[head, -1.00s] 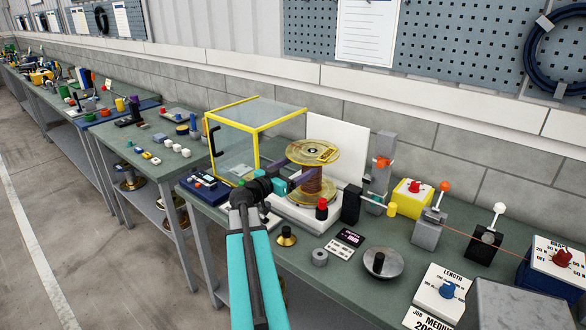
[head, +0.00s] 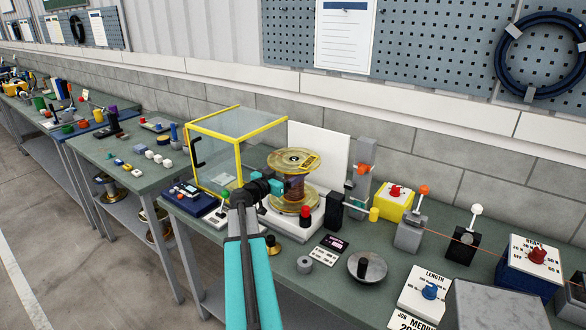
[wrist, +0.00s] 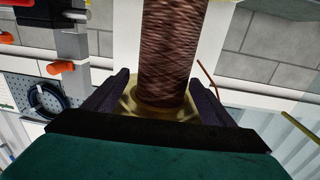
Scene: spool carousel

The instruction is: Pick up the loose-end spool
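The loose-end spool stands upright, with yellowish flanges and a copper-wound core (head: 296,187). In the head view it is on a white base (head: 312,222) beside a yellow-framed clear cover. In the wrist view its wire-wound core (wrist: 167,50) rises between the two dark fingers of my gripper (wrist: 165,85), with a yellowish flange (wrist: 130,108) behind. A gap shows on each side of the core, so the gripper is open around it. A thin reddish loose wire (wrist: 208,75) sticks out on the right. In the head view my gripper (head: 278,188) is at the spool's left side, its fingertips largely hidden.
The yellow-framed cover (head: 238,155) is close behind and left. A red-topped button (head: 305,214) and a black block (head: 333,212) stand at the front right. A white panel (head: 320,145) is behind. A grey post with an orange knob (head: 361,169) stands to the right.

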